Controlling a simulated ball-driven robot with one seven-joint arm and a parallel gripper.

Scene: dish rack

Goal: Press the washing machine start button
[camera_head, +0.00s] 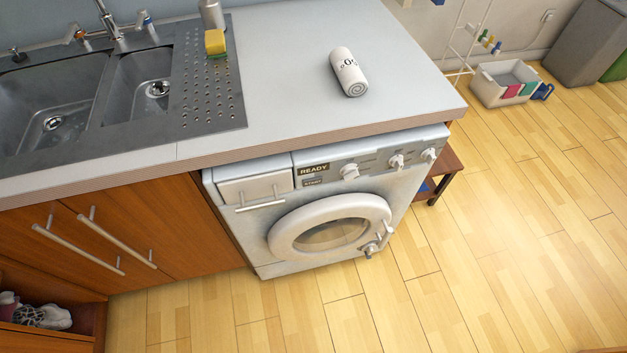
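The white washing machine (390,190) stands under the counter in the middle of the view. Its round door (330,210) looks shut, with a metal handle (378,240) at its lower right. On the front panel a dark display (313,170) reads READY. Just below it is a small grey start button (312,182) with lettering that seems to read START. Several white knobs (349,171) sit to the right of the display. A drawer front (255,188) is to the left. My gripper is not in view.
The counter (290,80) overhangs the machine, with a rolled white towel (348,73) on it. A double sink (60,100) and sponge (215,42) are at left. A small brown stool (440,172) stands right. The wooden floor (480,270) in front is clear.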

